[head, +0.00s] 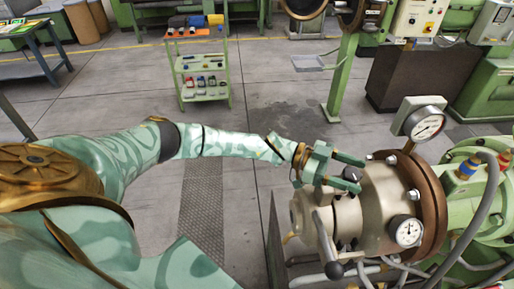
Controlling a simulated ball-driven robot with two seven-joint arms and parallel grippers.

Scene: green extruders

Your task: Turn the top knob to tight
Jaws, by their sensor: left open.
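The beige cylindrical machine head (375,210) stands at the right in the head view, with a brown flange (432,200) behind it. My left gripper (361,173) is at the upper left of this head, its two green fingers apart and pointing right. A small greyish part (352,173) shows between the fingers; it may be the top knob, but I cannot tell whether the fingers touch it. Small metal knobs stick out farther right, one at the top (391,159) and one on the side (413,194). My right gripper is not in view.
A round gauge (425,124) stands above the flange, and a second gauge (407,231) sits on the front. Grey hoses (480,215) run at the right. A green shelf cart (202,75) stands behind; the floor between is clear.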

